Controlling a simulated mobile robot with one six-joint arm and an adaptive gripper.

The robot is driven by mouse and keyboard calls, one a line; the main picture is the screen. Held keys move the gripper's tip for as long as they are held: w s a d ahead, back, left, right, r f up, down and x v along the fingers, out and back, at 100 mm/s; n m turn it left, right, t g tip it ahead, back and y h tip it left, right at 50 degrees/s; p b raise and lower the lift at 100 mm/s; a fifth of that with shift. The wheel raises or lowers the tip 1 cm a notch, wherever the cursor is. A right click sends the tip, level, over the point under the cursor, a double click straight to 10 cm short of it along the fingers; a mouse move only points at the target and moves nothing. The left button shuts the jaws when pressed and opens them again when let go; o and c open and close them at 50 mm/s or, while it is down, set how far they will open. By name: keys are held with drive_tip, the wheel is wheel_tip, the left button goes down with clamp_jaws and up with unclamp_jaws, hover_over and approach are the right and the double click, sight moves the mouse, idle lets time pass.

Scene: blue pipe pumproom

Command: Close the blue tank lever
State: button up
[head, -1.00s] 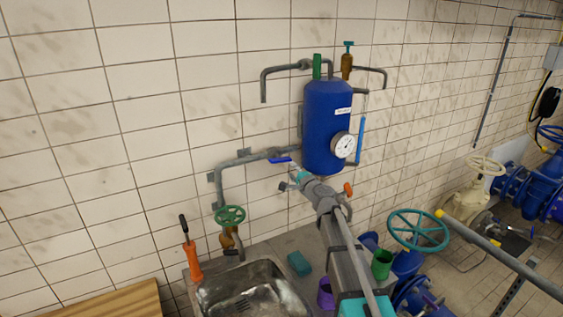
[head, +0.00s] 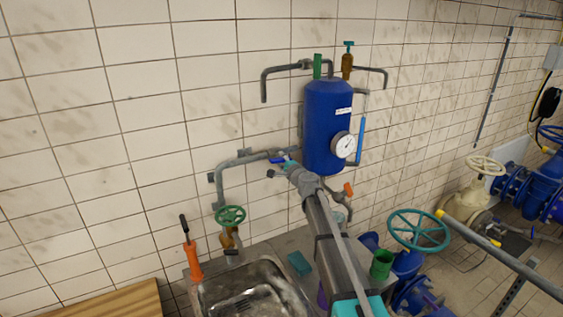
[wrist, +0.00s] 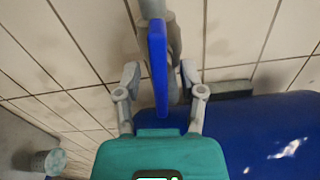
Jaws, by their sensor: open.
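The blue tank (head: 326,122) hangs on the tiled wall with a round gauge (head: 343,144) on its front. The blue lever (head: 284,159) sits on the grey pipe at the tank's lower left. In the wrist view the lever (wrist: 158,62) lies lengthwise between the two fingers of my gripper (wrist: 158,82). My gripper is open, with a finger on each side of the lever and a visible gap to both. In the head view my gripper (head: 290,166) is at the lever, and my arm hides part of the pipe behind it.
The tank (wrist: 275,135) fills the lower right of the wrist view, close to my gripper. Below are a metal sink (head: 245,290), an orange-handled tool (head: 192,260), a teal sponge (head: 299,263) and a green cup (head: 381,264). A green valve wheel (head: 230,215) is at the left, a teal one (head: 418,230) at the right.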

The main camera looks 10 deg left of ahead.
clamp_jaws()
drive_tip(key=shift+m, duration=0.5)
drive_tip(key=m, duration=0.2)
drive_tip(key=shift+m, duration=0.4)
drive_tip(key=m, duration=0.4)
drive_tip(key=shift+m, duration=0.3)
drive_tip(key=m, duration=0.3)
drive_tip(key=shift+m, duration=2.2)
